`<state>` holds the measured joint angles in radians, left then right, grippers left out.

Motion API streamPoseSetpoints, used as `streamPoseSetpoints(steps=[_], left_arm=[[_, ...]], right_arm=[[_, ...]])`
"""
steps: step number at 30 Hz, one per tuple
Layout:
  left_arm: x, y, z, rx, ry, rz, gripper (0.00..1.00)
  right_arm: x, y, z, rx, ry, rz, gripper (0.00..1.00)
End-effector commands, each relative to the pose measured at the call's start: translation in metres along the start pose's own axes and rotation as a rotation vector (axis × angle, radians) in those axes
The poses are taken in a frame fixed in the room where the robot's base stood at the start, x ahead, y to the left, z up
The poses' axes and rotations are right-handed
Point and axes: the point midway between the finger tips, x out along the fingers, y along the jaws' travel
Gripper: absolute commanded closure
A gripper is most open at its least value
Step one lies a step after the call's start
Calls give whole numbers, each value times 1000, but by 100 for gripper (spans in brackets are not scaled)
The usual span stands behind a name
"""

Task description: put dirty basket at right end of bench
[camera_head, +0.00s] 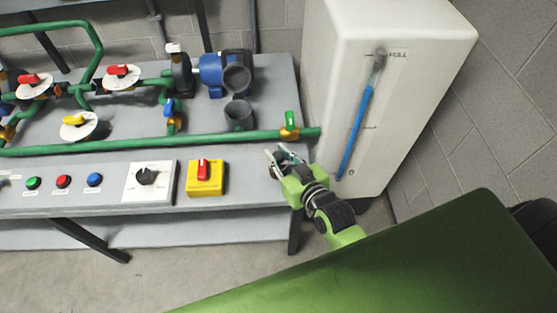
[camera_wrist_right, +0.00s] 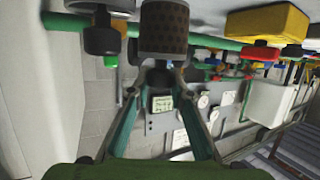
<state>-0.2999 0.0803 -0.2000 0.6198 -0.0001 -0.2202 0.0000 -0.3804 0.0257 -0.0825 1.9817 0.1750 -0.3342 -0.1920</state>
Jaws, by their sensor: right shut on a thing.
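The dirty basket is a dark brown perforated cylinder (camera_wrist_right: 164,28) at the top middle of the right wrist view. My right gripper (camera_wrist_right: 163,70) is shut on it at its near end. In the head view my right gripper (camera_head: 282,154) is at the right end of the bench (camera_head: 255,192), just in front of the green pipe's end. The basket is mostly hidden by the fingers there, and I cannot tell if it touches the bench top. My left gripper is not in view.
A white tank with a blue level gauge (camera_head: 405,75) stands close right of the bench. A green-handled valve (camera_head: 290,122) is just behind the gripper. A yellow box with a red switch (camera_head: 206,178) is to its left. A grey open cup (camera_head: 239,115) stands farther back.

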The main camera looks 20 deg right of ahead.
Motion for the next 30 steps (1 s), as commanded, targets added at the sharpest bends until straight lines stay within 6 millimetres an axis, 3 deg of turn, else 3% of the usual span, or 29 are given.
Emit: streamPoseSetpoints(steps=[7,19,20,30], left_arm=[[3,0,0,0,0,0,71],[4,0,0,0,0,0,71],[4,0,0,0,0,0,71],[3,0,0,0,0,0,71]], right_arm=[[12,3,29,-1,-1,1,100],[14,3,35,-1,1,1,100],[14,3,35,-1,-1,1,75],[13,3,34,-1,0,1,73]])
